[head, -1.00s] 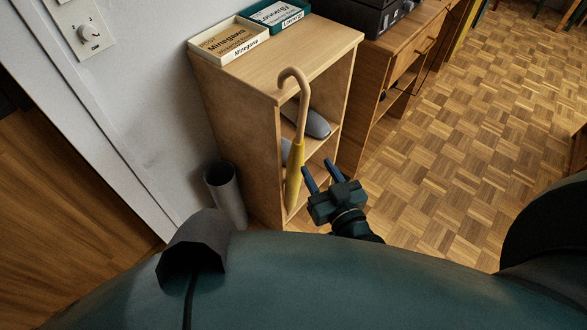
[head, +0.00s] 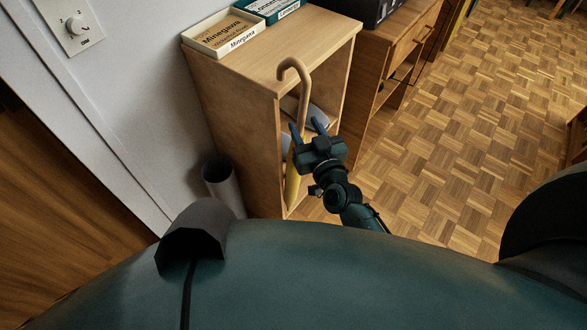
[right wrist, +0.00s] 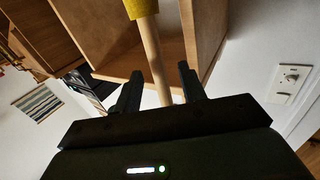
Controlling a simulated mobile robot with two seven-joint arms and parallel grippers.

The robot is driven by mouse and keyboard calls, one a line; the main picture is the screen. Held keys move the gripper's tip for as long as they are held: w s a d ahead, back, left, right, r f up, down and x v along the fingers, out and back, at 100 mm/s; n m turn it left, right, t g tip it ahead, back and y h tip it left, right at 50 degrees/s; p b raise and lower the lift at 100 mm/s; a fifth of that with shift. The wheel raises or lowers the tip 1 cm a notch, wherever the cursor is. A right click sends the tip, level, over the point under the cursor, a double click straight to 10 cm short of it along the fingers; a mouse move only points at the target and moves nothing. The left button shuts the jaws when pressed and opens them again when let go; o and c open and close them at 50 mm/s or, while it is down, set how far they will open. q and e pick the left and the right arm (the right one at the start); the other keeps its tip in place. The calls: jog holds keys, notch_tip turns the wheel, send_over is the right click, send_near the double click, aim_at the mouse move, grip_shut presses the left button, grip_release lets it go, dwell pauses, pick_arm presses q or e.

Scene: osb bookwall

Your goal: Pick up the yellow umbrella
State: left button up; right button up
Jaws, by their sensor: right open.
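The yellow umbrella (head: 292,188) stands almost upright at the open front of a small wooden shelf, with its curved tan wooden handle (head: 294,66) at the top. My right gripper (head: 306,127) is open in front of it, close to where the handle shaft meets the yellow canopy. It partly hides the umbrella in the head view. In the right wrist view the bare shaft (right wrist: 152,57) runs between the two open fingers of my right gripper (right wrist: 160,74), and the yellow part (right wrist: 140,8) shows at the top edge. Contact cannot be told. My left gripper is out of view.
The wooden shelf (head: 240,110) carries a cream box (head: 224,36) and a teal box (head: 270,8) on top. A grey bin (head: 221,186) stands on its left by the wall. A desk (head: 395,55) is to the right. The parquet floor (head: 470,140) is clear.

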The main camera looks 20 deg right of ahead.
aim_at(303, 122)
jog(key=w, duration=0.3)
jog(key=shift+w+a, duration=0.1)
jog(key=shift+w, duration=0.2)
grip_shut()
jog(key=shift+r, duration=0.1)
dwell(0.4)
